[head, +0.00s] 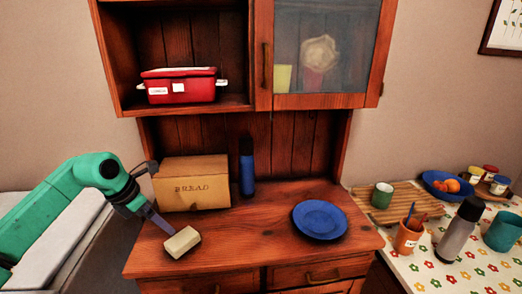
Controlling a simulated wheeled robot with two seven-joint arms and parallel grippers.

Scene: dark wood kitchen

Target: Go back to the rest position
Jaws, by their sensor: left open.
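My left arm comes in from the left in the head view, and its gripper (159,219) is over the left front of the wooden cabinet top (265,238). The gripper is open, and its fingers point down and to the right. A pale cream block (182,242) lies on the cabinet top just beyond the fingertips. Whether the fingertips touch the block is hard to tell. My right gripper does not show.
A bread box (192,183), a dark blue bottle (247,167) and a blue plate (320,219) stand on the cabinet top. A red container (180,86) sits on the shelf above. A flowered table (465,262) at right holds a grey flask (460,230) and cups.

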